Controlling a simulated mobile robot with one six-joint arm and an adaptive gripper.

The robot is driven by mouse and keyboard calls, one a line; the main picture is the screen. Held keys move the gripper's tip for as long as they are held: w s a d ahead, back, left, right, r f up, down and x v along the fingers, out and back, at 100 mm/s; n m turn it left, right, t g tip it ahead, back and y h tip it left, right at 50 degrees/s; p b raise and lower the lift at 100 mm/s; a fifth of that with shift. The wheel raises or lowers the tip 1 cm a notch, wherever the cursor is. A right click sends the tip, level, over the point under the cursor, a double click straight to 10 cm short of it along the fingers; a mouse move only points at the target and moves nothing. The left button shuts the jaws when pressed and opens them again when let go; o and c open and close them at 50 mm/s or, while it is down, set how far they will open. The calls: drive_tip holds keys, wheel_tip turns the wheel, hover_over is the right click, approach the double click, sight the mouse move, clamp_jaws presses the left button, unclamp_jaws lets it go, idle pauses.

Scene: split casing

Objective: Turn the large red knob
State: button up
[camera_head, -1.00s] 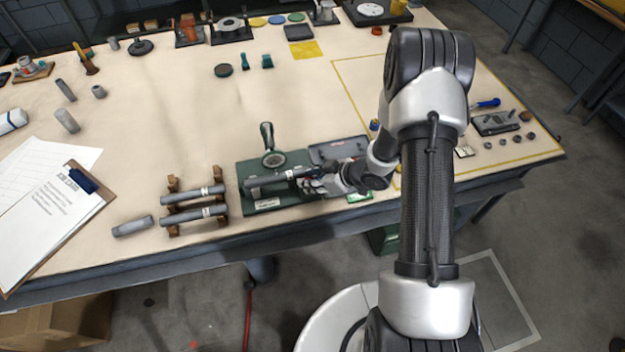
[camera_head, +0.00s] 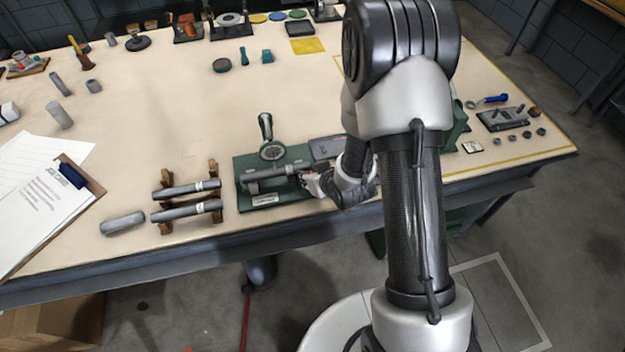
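I cannot clearly make out a large red knob. A small red patch (camera_head: 303,174) shows at the tip of my gripper, and I cannot tell whether it is a knob or part of something else. My gripper (camera_head: 308,182) is at the right end of a green fixture (camera_head: 243,166) near the table's front edge. The fixture carries a round dial (camera_head: 272,153) with an upright handle and a grey cylinder (camera_head: 265,174) lying across it. My fingers are too small and partly hidden to show whether they are open or shut.
A wooden rack (camera_head: 165,179) with two grey cylinders stands left of the fixture, beside a loose cylinder (camera_head: 122,223) and a clipboard (camera_head: 85,205). A dark green object (camera_head: 458,123) is partly hidden behind my arm.

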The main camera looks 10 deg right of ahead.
drive_tip(key=shift+a+m+h+b, duration=0.1)
drive_tip(key=shift+m+h+b, duration=0.35)
drive_tip(key=shift+m, duration=0.15)
drive_tip(key=o, duration=1.1)
drive_tip(key=shift+r, duration=0.1)
wheel_tip(320, 180, up, 10)
drive_tip(key=shift+f, duration=0.1)
idle(0.3)
